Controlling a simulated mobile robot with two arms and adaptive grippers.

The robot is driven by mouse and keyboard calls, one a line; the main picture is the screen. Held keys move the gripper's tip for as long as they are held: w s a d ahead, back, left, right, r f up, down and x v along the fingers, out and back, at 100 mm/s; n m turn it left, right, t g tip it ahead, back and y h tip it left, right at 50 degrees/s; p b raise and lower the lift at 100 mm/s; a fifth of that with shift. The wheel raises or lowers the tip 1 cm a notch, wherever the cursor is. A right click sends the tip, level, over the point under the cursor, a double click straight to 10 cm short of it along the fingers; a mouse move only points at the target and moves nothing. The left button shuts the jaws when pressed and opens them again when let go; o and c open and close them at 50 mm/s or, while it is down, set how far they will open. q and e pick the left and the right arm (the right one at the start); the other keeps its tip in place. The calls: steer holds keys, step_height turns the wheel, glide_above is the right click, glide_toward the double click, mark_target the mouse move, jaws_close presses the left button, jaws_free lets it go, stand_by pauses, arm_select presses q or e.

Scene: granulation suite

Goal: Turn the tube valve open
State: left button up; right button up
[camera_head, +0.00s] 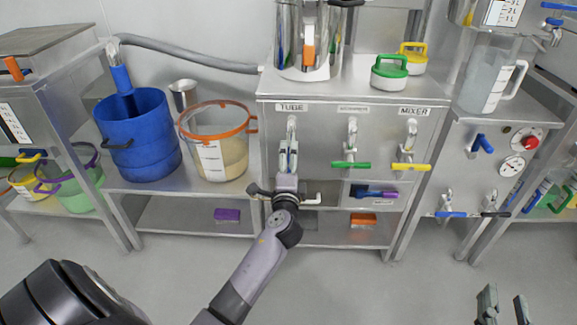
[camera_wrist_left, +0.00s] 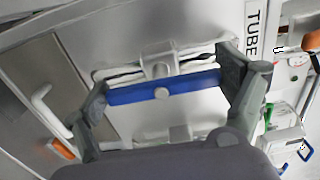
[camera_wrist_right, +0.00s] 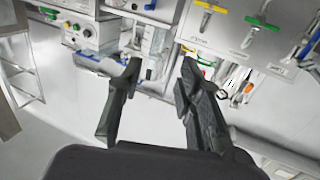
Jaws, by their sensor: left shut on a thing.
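The tube valve's blue handle (camera_wrist_left: 163,90) spans between the fingers of my left gripper (camera_wrist_left: 162,82) in the left wrist view. The fingers press on its two ends. The handle runs roughly toward the TUBE label (camera_wrist_left: 254,30), so it stands about upright on the panel.
Beside it are a green-handled valve (camera_head: 351,164) and a yellow-handled one (camera_head: 411,167) under MIXER, both with level handles. A blue bucket (camera_head: 139,140) and an orange-rimmed tub (camera_head: 220,150) stand left of the panel. The floor in front is clear.

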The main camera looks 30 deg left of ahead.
arm_select(q)
steer(key=shift+f, duration=0.1)
arm_select(e)
steer(key=shift+a+r, duration=0.1)
steer(key=shift+r, duration=0.4)
arm_select(q)
steer(key=o, duration=0.9)
steer(key=shift+s+d, duration=0.1)
steer(key=v, duration=1.2)
